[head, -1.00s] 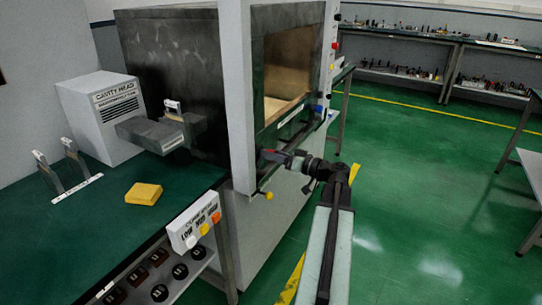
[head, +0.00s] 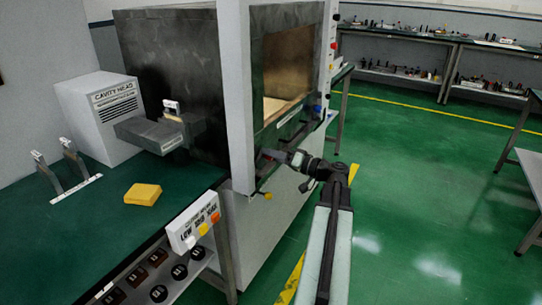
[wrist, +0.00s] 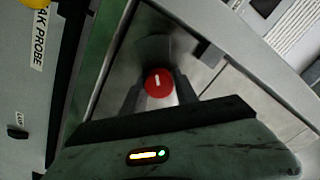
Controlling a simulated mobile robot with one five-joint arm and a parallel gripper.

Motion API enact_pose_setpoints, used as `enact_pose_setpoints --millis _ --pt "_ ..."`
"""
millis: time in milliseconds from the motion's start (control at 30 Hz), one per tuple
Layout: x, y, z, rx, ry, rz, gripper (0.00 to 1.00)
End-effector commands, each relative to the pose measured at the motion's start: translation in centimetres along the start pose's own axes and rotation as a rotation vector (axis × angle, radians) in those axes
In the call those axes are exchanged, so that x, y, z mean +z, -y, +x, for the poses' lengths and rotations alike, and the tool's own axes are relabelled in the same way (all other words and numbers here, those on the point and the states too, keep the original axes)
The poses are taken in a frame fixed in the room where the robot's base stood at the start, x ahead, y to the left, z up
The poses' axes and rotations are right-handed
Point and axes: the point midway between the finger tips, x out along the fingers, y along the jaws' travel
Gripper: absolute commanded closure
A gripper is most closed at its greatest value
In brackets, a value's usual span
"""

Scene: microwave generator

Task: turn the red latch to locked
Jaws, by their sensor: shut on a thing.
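The red latch (wrist: 158,82) shows in the wrist view as a round red cap with a short white mark, which stands nearly upright in that picture. It sits between the two dark fingers of my gripper (wrist: 160,93), which is shut on it. In the head view my gripper (head: 272,156) reaches from the right to the lower front of the tall grey cabinet (head: 236,90). There the fingers hide the latch, and I cannot make out its angle.
A yellow knob (head: 268,197) sits just below my gripper on the cabinet. A bench (head: 95,215) at the left bears a yellow block (head: 143,194) and a grey cavity head box (head: 100,115).

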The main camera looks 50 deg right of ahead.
Motion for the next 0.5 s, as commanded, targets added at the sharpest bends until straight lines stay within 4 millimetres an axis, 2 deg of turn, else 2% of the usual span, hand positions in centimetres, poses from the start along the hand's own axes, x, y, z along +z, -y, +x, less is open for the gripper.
enact_pose_setpoints --millis 500 --pt "0.11 -0.26 -0.05 0.004 0.001 0.489 1.00"
